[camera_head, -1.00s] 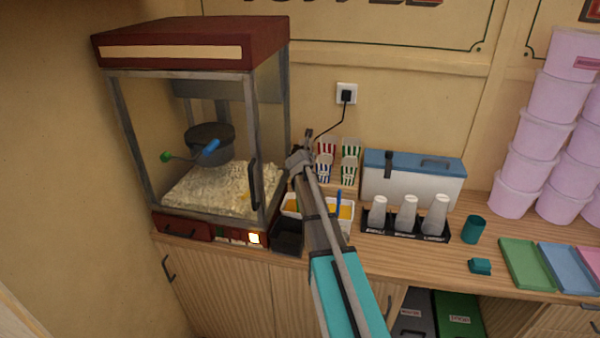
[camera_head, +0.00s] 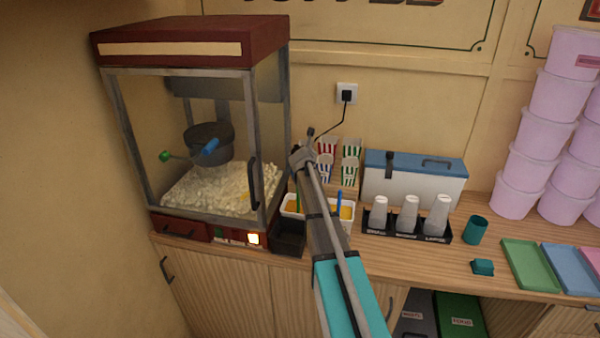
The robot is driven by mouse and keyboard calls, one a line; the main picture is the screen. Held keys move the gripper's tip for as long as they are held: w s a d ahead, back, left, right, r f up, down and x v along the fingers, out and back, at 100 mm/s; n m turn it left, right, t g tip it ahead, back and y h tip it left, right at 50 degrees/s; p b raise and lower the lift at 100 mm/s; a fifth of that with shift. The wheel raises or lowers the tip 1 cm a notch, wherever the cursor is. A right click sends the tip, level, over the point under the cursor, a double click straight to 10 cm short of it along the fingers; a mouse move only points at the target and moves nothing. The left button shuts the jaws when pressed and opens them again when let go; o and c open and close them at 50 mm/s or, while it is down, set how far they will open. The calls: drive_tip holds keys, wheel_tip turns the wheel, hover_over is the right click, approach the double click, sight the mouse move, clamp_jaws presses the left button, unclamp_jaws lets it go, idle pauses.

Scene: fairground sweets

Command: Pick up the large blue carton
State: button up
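A blue-and-white striped carton (camera_head: 325,170) stands on the counter to the right of the popcorn machine, partly covered by my arm. Beside it is a green-striped carton (camera_head: 348,172). Behind them stand a red-striped carton (camera_head: 327,146) and another green-striped carton (camera_head: 352,149). I cannot tell their sizes apart clearly. My gripper (camera_head: 305,147) is at the far end of my arm, just left of the striped cartons in the picture. It is small and seen from behind, so its fingers are hard to make out. I see no carton lifted.
The popcorn machine (camera_head: 190,37) stands close on the left. White tubs (camera_head: 345,228) with yellow contents sit in front of the cartons. A blue-lidded cooler (camera_head: 412,187) and a black cup rack (camera_head: 405,234) are to the right. Stacked pink tubs (camera_head: 529,137) stand farther right.

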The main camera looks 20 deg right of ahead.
clamp_jaws()
drive_tip(key=shift+r, duration=0.2)
idle(0.3)
